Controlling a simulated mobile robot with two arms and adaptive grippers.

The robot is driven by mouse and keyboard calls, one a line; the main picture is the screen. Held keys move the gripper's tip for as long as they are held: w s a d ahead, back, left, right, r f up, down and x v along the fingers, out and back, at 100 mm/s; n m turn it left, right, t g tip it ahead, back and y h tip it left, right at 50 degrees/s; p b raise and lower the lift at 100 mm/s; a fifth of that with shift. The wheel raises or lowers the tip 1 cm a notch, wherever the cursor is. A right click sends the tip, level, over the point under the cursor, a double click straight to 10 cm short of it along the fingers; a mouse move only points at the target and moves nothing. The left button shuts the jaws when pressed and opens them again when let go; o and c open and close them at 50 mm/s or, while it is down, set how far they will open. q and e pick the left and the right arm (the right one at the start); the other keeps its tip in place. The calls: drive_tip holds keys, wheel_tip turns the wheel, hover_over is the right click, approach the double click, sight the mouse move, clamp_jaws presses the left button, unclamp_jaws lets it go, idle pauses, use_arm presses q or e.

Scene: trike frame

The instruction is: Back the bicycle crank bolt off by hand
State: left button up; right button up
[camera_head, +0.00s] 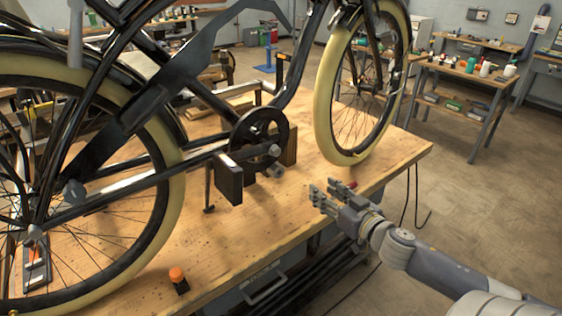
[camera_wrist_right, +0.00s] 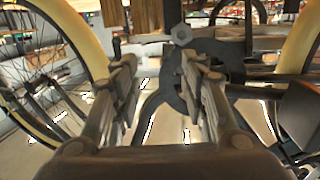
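The crank bolt, a grey hex-headed part (camera_head: 274,150), sits at the end of the crank on the bicycle (camera_head: 198,62). It also shows in the right wrist view (camera_wrist_right: 181,34), above and beyond my fingers, nearer the right finger. The round dark chainring (camera_head: 245,131) is behind it. My right gripper (camera_head: 323,193) is to the right of and below the bolt in the head view, apart from it. In the wrist view the gripper (camera_wrist_right: 158,66) has its two fingers spread with nothing between them. My left gripper is not in view.
The bicycle stands over a wooden workbench (camera_head: 235,230). A dark block-like pedal (camera_head: 229,180) juts out left of the bolt. The pale-tyred front wheel (camera_head: 325,105) rises behind my right gripper. An orange-topped item (camera_head: 177,275) stands near the bench's front edge.

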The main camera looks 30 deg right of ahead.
sight(278, 154)
drive_tip(key=a+r+n+t+y, duration=0.1)
drive_tip(key=a+r+y, duration=0.1)
drive_tip(key=a+r, duration=0.45)
drive_tip(key=shift+w+r+p, duration=0.1)
drive_tip(key=shift+w+r, duration=0.1)
drive_tip(key=shift+w, duration=1.05)
drive_tip(key=shift+w+r+p, duration=0.15)
drive_tip(key=shift+w+r, duration=0.1)
drive_tip(key=shift+w, duration=1.05)
drive_tip(key=shift+w+r+p, duration=0.1)
drive_tip(key=shift+w+r, duration=0.1)
drive_tip(key=shift+w, duration=1.05)
drive_tip(key=shift+w+p, duration=0.3)
drive_tip(key=shift+w, duration=0.7)
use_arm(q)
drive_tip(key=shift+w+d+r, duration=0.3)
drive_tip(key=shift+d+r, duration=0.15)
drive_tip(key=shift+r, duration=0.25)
use_arm(e)
drive_tip(key=shift+w+a+f, duration=0.1)
drive_tip(key=shift+w+a, duration=0.05)
drive_tip(key=shift+w, duration=0.4)
drive_tip(key=shift+c, duration=0.2)
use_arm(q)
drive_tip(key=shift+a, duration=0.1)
use_arm(e)
clamp_jaws()
